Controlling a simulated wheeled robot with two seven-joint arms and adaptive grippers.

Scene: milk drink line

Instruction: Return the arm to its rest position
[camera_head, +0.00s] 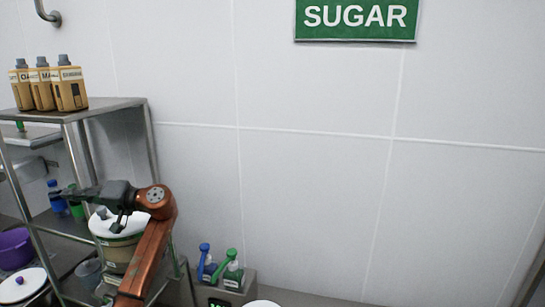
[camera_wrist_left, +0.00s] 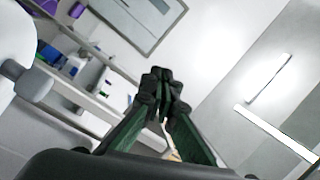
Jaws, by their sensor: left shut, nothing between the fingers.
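My left arm (camera_head: 150,245), orange-brown with dark joints, rises from the bottom of the head view and bends to the left at its top. My left gripper (camera_head: 76,193) is dark and reaches left in front of the metal shelf rack. In the left wrist view, the green and black fingers of my left gripper (camera_wrist_left: 161,85) meet at their tips, with nothing between them. My right arm and right gripper are not in view.
A metal rack (camera_head: 85,113) at left carries several brown bottles (camera_head: 70,88) on top. A white-topped container (camera_head: 118,228) is close behind my left arm. Green and blue pump bottles (camera_head: 232,272) stand lower right of it. The wall under the SUGAR sign (camera_head: 355,17) is bare.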

